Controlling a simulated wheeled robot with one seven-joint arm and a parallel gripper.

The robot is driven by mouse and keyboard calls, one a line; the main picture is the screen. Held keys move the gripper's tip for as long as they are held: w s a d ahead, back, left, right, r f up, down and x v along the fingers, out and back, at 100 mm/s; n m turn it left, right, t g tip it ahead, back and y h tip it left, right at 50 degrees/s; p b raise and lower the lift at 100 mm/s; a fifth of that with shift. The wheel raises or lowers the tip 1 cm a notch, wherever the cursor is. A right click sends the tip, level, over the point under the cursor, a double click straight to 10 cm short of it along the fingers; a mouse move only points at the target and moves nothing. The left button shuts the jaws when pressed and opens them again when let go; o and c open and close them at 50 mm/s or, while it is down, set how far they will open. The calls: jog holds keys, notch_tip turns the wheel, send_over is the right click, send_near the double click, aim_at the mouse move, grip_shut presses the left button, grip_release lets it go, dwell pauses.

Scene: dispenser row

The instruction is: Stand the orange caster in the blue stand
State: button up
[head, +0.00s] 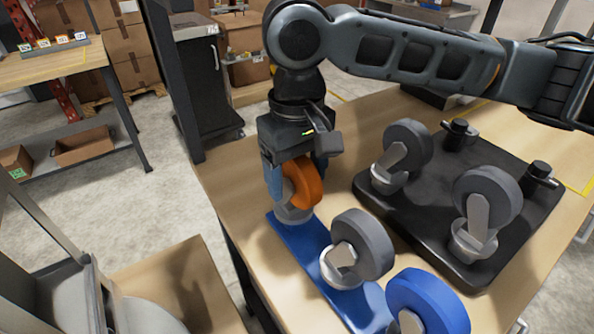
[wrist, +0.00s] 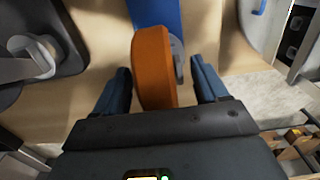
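The orange caster (head: 304,184) stands upright at the far end of the blue stand (head: 312,240), its grey base down at the stand. I cannot see exactly how the base sits there. My gripper (head: 290,180) points down over the caster, its fingers on either side of the wheel. In the wrist view, the orange wheel (wrist: 154,68) lies between the fingers (wrist: 160,72), with a narrow gap visible on each side. The fingers look open. The blue stand also shows at the top of the wrist view (wrist: 155,14).
A grey caster (head: 362,245) and a blue caster (head: 428,300) stand nearer along the blue stand. A black tray (head: 420,225) to the right holds two more grey casters and black knobs. Bare wood (head: 225,185) lies left of the stand, up to the table edge.

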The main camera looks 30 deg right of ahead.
jog(key=shift+o, duration=0.8)
notch_tip(320, 180, up, 8)
jog(key=shift+f, duration=0.1)
